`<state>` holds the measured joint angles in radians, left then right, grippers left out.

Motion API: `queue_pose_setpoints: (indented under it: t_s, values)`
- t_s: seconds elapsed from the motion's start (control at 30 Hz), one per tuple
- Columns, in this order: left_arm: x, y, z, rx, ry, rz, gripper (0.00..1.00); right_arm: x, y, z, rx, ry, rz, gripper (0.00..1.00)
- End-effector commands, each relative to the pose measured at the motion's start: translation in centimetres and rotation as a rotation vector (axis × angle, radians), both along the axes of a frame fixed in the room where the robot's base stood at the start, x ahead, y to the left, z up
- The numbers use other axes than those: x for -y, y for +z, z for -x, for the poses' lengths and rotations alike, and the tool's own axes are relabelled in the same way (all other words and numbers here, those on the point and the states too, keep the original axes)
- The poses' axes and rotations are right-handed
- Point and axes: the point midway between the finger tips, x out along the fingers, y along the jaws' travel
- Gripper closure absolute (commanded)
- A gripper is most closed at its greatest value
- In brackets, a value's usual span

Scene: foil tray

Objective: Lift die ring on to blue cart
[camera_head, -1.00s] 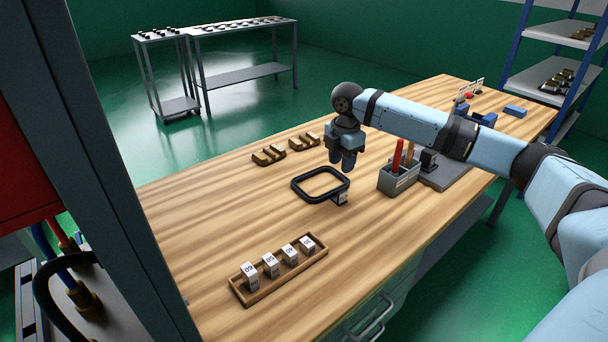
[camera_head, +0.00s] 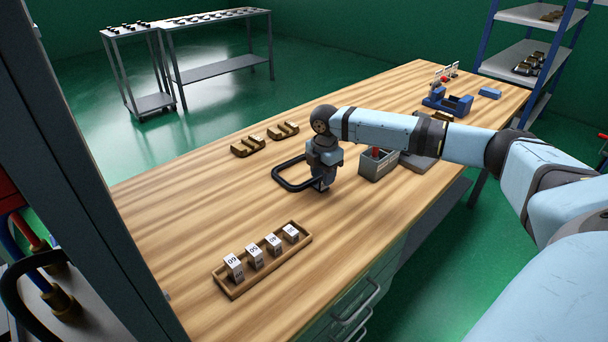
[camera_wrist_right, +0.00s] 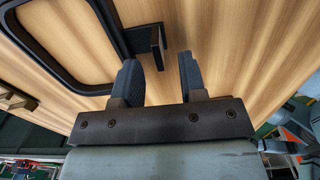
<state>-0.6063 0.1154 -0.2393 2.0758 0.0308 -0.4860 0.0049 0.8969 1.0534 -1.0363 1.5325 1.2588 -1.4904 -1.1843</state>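The die ring (camera_head: 277,177), a black rounded-square frame with a tab on one side, lies flat on the wooden bench (camera_head: 215,205). In the right wrist view the ring (camera_wrist_right: 108,30) is at upper left, with its dark tab (camera_wrist_right: 146,38) just beyond the fingertips. My right gripper (camera_head: 321,184) is low over the ring's near right side and hides the tab in the head view. In the wrist view the right gripper (camera_wrist_right: 163,72) is open, with bare bench between its fingers. My left gripper is not in view. I cannot make out a blue cart.
A grey bin (camera_head: 378,165) stands close right of the gripper. A wooden tray (camera_head: 225,285) with several numbered blocks is at the near left. Brass-coloured parts (camera_head: 248,147) lie behind the ring. A grey trolley (camera_head: 152,104) stands at the far left.

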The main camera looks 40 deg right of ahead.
Motion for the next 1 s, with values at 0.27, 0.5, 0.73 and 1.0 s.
queue_pose_setpoints:
  t_s: [0.27, 0.5, 0.73, 1.0]
  values:
    - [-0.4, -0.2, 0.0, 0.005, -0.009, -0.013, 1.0, 0.1, -2.7, 0.0, 0.001, 0.0, 0.0, 0.62]
    - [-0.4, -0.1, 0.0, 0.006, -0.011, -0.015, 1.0, 0.1, -2.6, 0.0, 0.0, 0.0, 0.0, 0.87]
    - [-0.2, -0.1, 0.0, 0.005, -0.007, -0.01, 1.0, 0.1, -2.5, 0.0, 0.002, 0.0, 0.0, 1.0]
    - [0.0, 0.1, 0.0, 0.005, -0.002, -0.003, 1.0, 0.1, -1.9, 0.0, 0.002, 0.0, 0.0, 1.0]
